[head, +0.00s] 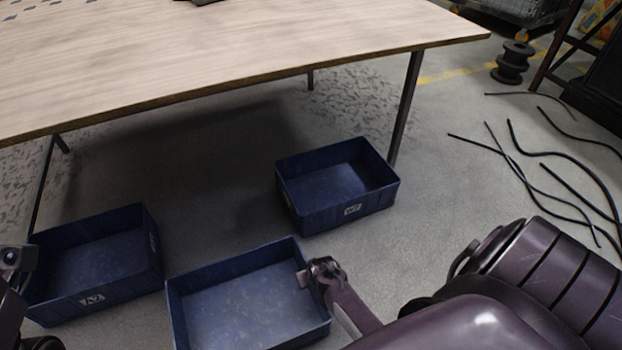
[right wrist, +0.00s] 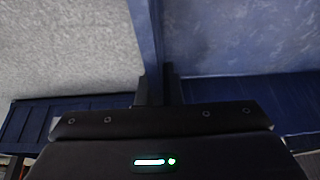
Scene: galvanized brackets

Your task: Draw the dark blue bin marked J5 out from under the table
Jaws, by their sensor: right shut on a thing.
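Three dark blue bins stand on the floor. The nearest bin (head: 245,305) is in the lower middle of the head view, in front of the table. Its front is cut off and no marking on it shows. My right gripper (head: 305,279) is shut on this bin's right wall. In the right wrist view the fingers (right wrist: 155,78) straddle the wall (right wrist: 147,30), with bare floor on the left and the bin's inside on the right. The bin looks empty. Dark parts of my left arm show at the left edge; its fingers cannot be made out.
A second bin (head: 155,262), its label hard to read, stands at the left. A third bin (head: 345,212), apparently marked W7, stands behind near a table leg (head: 404,110). The wooden table (head: 230,50) spans the back. Black cables (head: 520,165) lie on the floor at right.

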